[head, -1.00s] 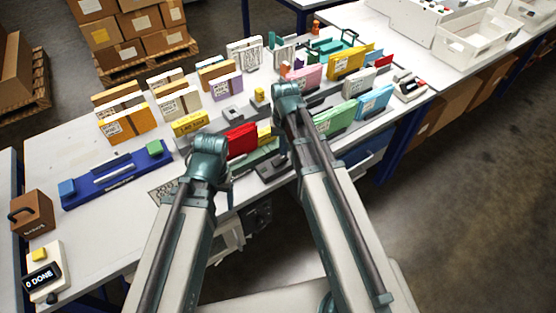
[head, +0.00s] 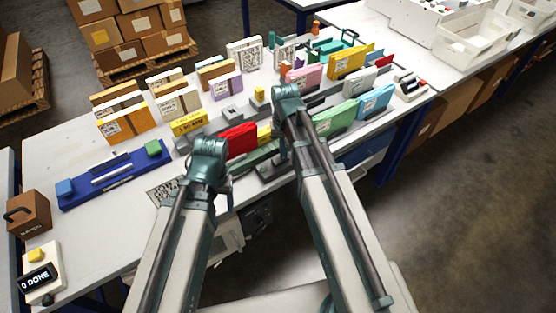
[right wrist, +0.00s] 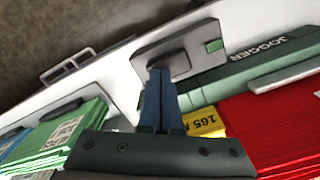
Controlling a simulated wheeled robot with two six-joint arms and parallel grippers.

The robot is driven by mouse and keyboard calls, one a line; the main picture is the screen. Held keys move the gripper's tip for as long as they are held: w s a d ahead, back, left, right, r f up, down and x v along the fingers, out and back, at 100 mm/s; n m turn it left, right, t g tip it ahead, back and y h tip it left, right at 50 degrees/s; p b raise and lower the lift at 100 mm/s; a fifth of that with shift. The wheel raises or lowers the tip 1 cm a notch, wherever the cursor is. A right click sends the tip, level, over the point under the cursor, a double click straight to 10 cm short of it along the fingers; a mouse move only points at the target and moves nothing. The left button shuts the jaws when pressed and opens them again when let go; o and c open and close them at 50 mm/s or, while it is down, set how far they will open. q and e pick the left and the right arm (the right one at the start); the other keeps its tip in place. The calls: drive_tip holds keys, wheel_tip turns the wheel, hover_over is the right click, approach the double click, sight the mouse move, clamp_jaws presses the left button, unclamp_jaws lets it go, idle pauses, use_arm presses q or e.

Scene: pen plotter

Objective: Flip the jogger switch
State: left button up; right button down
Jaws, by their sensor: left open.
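The green jogger (right wrist: 260,70), with its name on the side, lies across the right wrist view. At its end is a grey switch box (right wrist: 200,42) with a small green light and a dark rocker (right wrist: 172,66). In the head view the box is the dark block (head: 275,168) beside my right arm. My right gripper (right wrist: 160,72) has its fingers together, empty, with the tips at or just over the rocker; contact cannot be told. My left gripper (head: 226,188) hangs near the table's front edge, largely hidden by its own wrist, away from the switch.
A red paper stack (right wrist: 275,125) and a yellow block (right wrist: 205,122) stand beside the jogger. Green stacks (right wrist: 65,135) stand on the other side. A blue tray (head: 115,180) lies at the left. Several colored stacks fill the table's middle.

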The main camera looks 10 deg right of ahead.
wheel_tip(320, 180, up, 7)
drive_tip(key=p, duration=0.7)
idle(0.3)
drive_tip(key=shift+s+a, duration=0.15)
drive_tip(key=s+a+n+h, duration=0.1)
drive_tip(key=s+a+n, duration=0.4)
drive_tip(key=s+a, duration=0.5)
drive_tip(key=s, duration=0.4)
drive_tip(key=shift+n, duration=0.4)
drive_tip(key=shift+a, duration=0.1)
